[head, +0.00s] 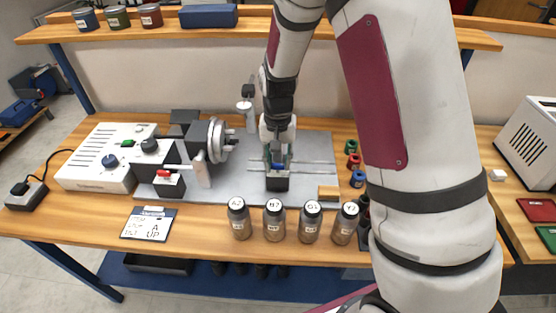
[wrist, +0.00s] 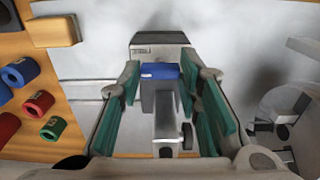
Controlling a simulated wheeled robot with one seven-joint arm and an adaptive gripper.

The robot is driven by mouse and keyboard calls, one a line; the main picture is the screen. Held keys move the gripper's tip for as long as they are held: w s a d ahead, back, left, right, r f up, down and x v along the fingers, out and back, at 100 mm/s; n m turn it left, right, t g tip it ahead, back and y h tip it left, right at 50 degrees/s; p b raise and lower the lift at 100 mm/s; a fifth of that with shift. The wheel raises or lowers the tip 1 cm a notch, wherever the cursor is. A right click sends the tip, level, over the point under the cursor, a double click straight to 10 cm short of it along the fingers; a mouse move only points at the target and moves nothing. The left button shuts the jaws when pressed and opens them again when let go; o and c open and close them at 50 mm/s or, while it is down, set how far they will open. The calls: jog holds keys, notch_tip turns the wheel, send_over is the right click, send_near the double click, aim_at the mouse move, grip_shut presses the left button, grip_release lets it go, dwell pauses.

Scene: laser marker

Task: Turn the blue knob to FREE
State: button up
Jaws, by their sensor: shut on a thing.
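The blue knob (wrist: 160,71) is a short blue bar on top of a dark block (wrist: 160,40) with small lettering that I cannot read. In the head view a bit of the blue knob (head: 278,166) shows just under the fingers, above the dark block (head: 277,184). My gripper (head: 277,160) points down over it. In the wrist view the green-padded fingers of my gripper (wrist: 160,78) are on either side of the blue knob, shut on it. The knob's underside and the faces against the pads are hidden.
Left of the block are a chuck (head: 218,140) and a white control box (head: 95,165) with another blue dial (head: 109,161). Several jars (head: 274,222) stand along the front edge. Coloured rings (head: 353,160) and a tan block (head: 328,193) are to the right. A shelf (head: 330,27) runs behind.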

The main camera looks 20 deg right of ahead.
dwell(0.3)
jog(key=o, duration=1.1)
jog(key=shift+o, duration=0.2)
jog(key=shift+r, duration=0.1)
notch_tip(320, 180, up, 12)
notch_tip(320, 180, up, 7)
jog(key=p, duration=0.4)
send_over(278, 164)
dwell(0.3)
